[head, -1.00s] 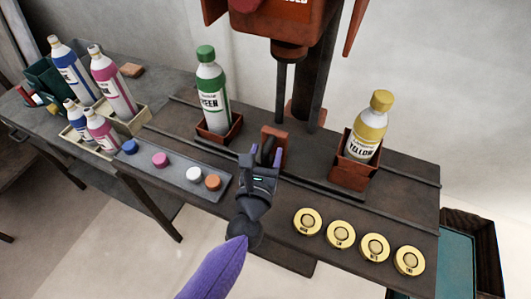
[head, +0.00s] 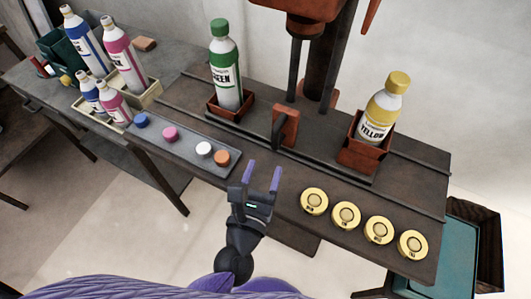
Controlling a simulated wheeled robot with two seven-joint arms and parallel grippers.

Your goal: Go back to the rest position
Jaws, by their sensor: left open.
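My left gripper (head: 262,178) is open and empty, with its two purple-tipped fingers apart. It is at the front edge of the dark workbench (head: 290,172), between the grey strip of caps and the yellow discs. A rust-red upright block (head: 286,128) stands on the bench beyond the fingers, apart from them. The green-capped bottle (head: 225,75) stands upright in a rust-red holder on the left. The yellow bottle (head: 381,108) stands slightly tilted in another holder on the right. My right gripper is not in view.
A grey strip (head: 185,148) holds blue, pink, white and orange caps. Several yellow discs (head: 346,214) line the bench's front right. Blue and pink bottles stand in cream trays (head: 147,96) on the left. A red machine (head: 305,20) rises behind. A teal-topped crate (head: 470,250) stands at right.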

